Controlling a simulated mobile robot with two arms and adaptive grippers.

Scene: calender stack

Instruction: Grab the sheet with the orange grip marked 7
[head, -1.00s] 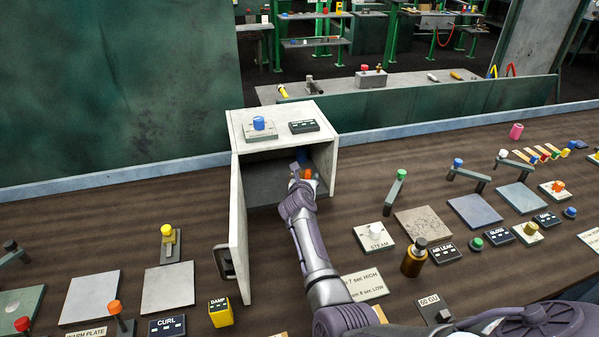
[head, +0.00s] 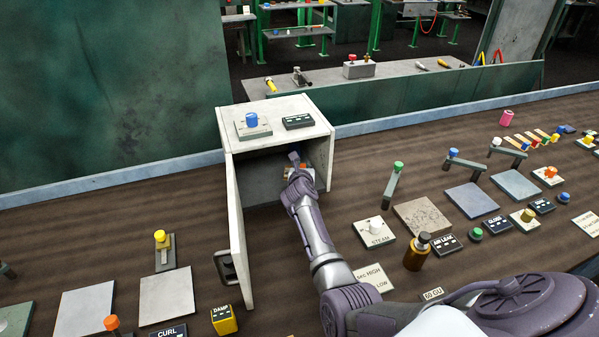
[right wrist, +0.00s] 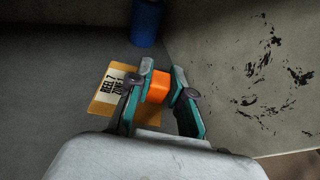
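The sheet (right wrist: 104,105) is a tan-yellow plate lying on the floor of the open cabinet, with a white label reading REEL 7 ZONE 1. Its orange grip (right wrist: 157,86) is a small block standing up from it. My right gripper (right wrist: 164,83) reaches into the cabinet, and its two fingers press against both sides of the orange grip. In the head view my right gripper (head: 297,164) is inside the cabinet opening near its right wall, hiding most of the sheet. My left gripper is in neither view.
The grey cabinet (head: 326,135) has its door (head: 237,235) swung open on the left. A blue cylinder (right wrist: 146,22) stands inside, behind the sheet. A speckled wall (right wrist: 255,80) is close on the right. The STEAM plate (head: 373,232) and amber bottle (head: 417,254) stand outside, right of my arm.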

